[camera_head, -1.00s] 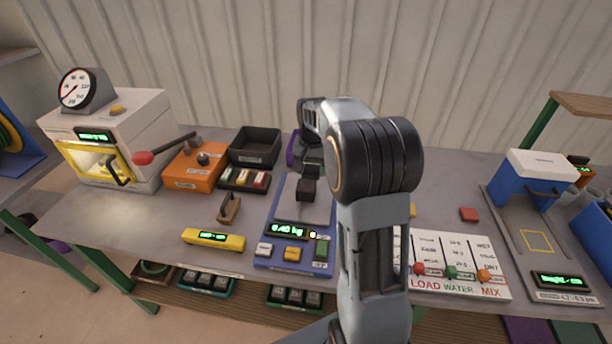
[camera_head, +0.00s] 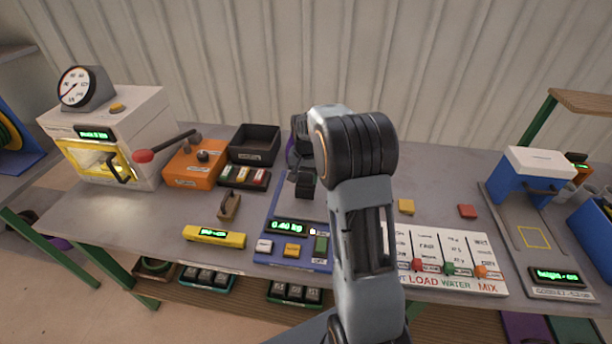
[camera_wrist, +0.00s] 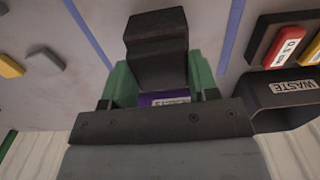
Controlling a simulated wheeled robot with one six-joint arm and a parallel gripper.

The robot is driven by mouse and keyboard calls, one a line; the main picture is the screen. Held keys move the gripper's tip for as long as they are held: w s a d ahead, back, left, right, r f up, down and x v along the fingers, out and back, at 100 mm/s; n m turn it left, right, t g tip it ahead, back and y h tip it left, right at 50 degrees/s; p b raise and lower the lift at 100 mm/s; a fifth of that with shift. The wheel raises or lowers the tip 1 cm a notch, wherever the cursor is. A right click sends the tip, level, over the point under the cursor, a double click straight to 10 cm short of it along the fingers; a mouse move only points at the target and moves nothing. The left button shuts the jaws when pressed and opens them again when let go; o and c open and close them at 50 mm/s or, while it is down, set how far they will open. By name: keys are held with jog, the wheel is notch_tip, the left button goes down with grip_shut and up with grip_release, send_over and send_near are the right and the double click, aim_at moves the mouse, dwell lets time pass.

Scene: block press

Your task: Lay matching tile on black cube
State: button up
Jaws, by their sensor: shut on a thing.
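My gripper (camera_wrist: 158,78) is shut on a dark block, the black cube (camera_wrist: 156,45), which sits between its green fingers in the wrist view. In the head view the black cube (camera_head: 305,187) is over the blue-edged scale (camera_head: 268,240); I cannot tell whether it touches the plate. A yellow tile (camera_head: 406,206) and a red tile (camera_head: 467,211) lie flat on the bench to the right of my arm. The wrist view shows a yellow tile (camera_wrist: 9,66) and a grey tile (camera_wrist: 47,59) at left. My arm hides part of the bench in the head view.
The press with a yellow-framed window (camera_head: 85,165) and red-knobbed lever stands at left. An orange box (camera_head: 190,172), a black waste bin (camera_head: 255,143) and a small rack (camera_head: 243,187) stand behind. A label board (camera_head: 450,285) and a blue height gauge (camera_head: 535,175) are at right.

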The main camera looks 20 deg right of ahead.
aim_at(306, 178)
jog(key=shift+f, duration=0.2)
jog(key=o, duration=0.9)
notch_tip(306, 178, up, 12)
jog(key=f, duration=0.1)
jog(key=s+a+r+n+t, duration=0.1)
jog(key=s+a+r+n, duration=0.1)
jog(key=s+a+r, duration=0.25)
jog(key=shift+s+a+f+n+t, duration=0.55)
jog(key=shift+s+a+f+n, duration=0.35)
jog(key=shift+s, duration=2.1)
jog(key=shift+s+a+f+n+t, duration=0.65)
jog(key=shift+s+a, duration=0.5)
jog(key=shift+s, duration=1.9)
jog(key=shift+s+a+f+n+t, duration=0.5)
jog(key=shift+s+a+n, duration=0.45)
jog(key=shift+s, duration=2.05)
jog(key=shift+f, duration=0.1)
